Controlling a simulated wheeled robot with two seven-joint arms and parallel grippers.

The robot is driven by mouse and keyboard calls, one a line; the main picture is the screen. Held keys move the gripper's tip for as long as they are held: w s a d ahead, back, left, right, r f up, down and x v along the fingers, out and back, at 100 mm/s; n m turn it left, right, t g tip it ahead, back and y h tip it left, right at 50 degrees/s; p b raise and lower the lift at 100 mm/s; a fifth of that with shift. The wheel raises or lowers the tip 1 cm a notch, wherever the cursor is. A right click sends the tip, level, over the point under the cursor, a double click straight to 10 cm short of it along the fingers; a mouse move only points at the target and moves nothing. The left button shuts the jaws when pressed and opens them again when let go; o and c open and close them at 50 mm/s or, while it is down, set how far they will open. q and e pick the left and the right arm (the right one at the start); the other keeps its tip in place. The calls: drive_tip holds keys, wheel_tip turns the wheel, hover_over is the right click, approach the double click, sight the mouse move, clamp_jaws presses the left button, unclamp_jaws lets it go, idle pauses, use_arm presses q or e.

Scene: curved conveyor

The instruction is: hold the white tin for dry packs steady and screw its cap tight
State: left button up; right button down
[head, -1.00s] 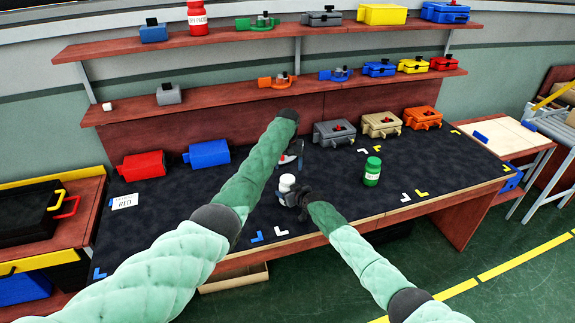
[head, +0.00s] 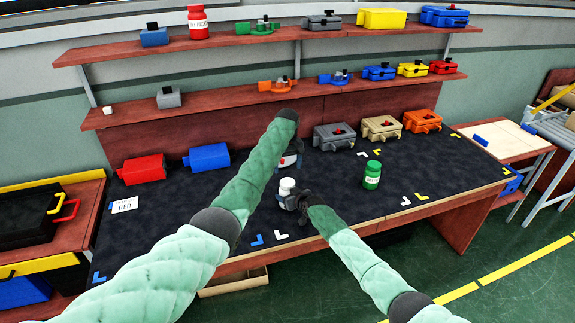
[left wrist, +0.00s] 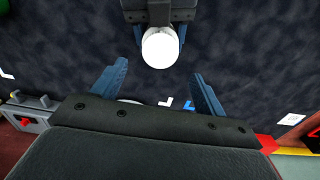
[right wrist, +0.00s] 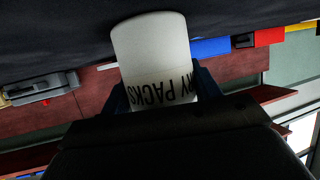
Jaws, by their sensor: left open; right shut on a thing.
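The white tin (head: 287,186) stands upright at the front middle of the dark mat; the right wrist view shows its "DRY PACKS" lettering upside down (right wrist: 153,60). My right gripper (head: 297,200) is shut around the tin's side. The left wrist view shows the tin's round white top (left wrist: 160,47) between the right fingers. I cannot tell whether that top is the cap. My left gripper (left wrist: 163,85) is open, behind the tin and apart from it. A white rounded edge (left wrist: 130,100) shows by its palm, mostly hidden; I cannot tell what it is.
A green jar (head: 372,175) stands right of the tin. Grey (head: 334,135), tan (head: 381,128) and orange (head: 422,121) boxes stand behind it. Red (head: 143,168) and blue (head: 207,156) boxes stand at the back left. The mat between tin and green jar is clear.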

sight(288, 182)
use_arm(q)
drive_tip(key=shift+f, duration=3.9)
drive_tip(key=c, duration=1)
drive_tip(key=m, duration=0.5)
drive_tip(key=o, duration=1.1)
drive_tip(key=shift+r, duration=2.3)
